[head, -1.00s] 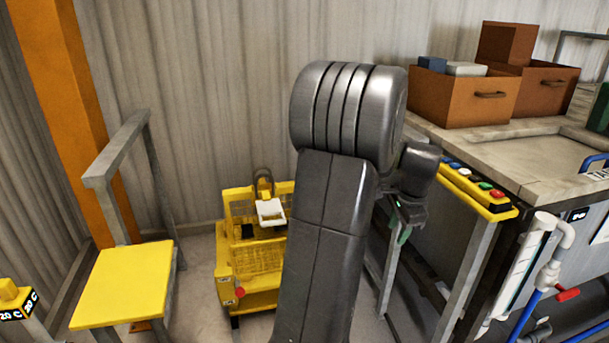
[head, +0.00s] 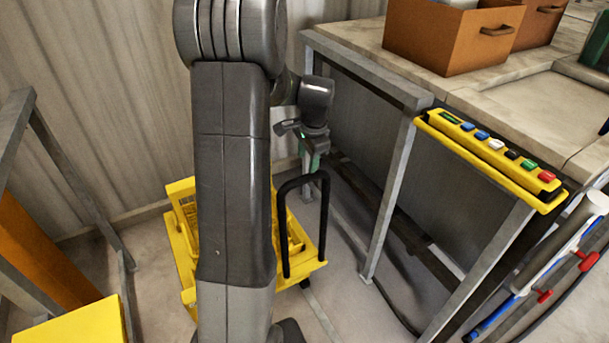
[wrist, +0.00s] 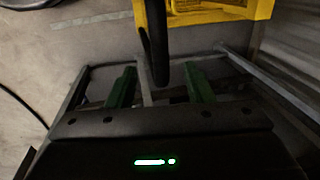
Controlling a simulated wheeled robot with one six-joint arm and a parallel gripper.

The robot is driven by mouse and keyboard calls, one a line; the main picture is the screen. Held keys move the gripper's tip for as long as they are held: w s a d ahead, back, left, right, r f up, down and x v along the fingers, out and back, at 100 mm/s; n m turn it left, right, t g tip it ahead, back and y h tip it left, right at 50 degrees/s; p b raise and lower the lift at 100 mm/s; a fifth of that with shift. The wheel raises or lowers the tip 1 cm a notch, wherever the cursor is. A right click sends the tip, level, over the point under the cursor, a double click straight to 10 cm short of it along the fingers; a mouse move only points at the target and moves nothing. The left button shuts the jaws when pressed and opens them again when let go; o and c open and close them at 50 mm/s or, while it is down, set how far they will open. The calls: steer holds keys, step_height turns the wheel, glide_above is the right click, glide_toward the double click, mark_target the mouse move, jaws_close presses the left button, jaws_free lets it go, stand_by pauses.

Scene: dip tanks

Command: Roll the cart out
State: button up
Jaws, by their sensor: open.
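The yellow cart (head: 308,266) stands on the floor by the wall, partly hidden in the head view behind my arm. Its black hooped handle (head: 324,222) rises at its right end. My gripper (head: 312,160) is just above the top of the handle in the head view. In the wrist view, the green fingers of my gripper (wrist: 160,84) are apart. The black handle (wrist: 156,45) shows between them, with the yellow cart (wrist: 215,10) beyond. Whether the handle lies within the jaws in depth, I cannot tell.
A grey-legged bench with a yellow button panel (head: 490,155) stands to the right of the cart. Brown boxes (head: 450,35) sit on the bench. A yellow-topped stand (head: 80,322) and grey rail (head: 15,130) are at the left. Floor between cart and bench is clear.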

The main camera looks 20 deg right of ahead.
mark_target(305, 177)
steer(key=f, duration=0.2)
steer(key=w+f, duration=0.1)
steer(key=f, duration=0.5)
steer(key=shift+w, duration=0.2)
jaws_close()
